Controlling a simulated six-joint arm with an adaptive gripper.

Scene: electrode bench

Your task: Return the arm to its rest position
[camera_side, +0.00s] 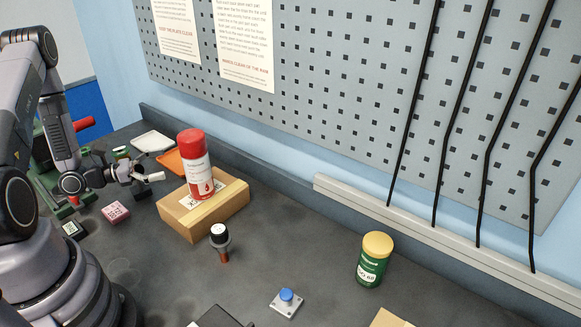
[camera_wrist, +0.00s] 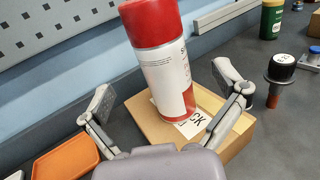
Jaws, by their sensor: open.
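My gripper (camera_side: 150,178) is open, with its fingers spread wide in the wrist view (camera_wrist: 168,95). It is at the left of the side view, beside the cardboard box (camera_side: 222,213). A red-capped spray can (camera_side: 197,172) with a white label stands upright on that box. In the wrist view the can (camera_wrist: 165,75) appears between the spread fingers but beyond them, and I see no finger touching it. My arm (camera_side: 62,145) reaches in from the left edge of the side view.
An orange tray (camera_side: 170,161) and a white tray (camera_side: 152,142) lie behind the box. A pink block (camera_side: 115,212) sits near my arm. A black-topped electrode (camera_side: 220,240), a blue button (camera_side: 286,297) and a green jar (camera_side: 372,262) stand to the right. Bare bench lies between them.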

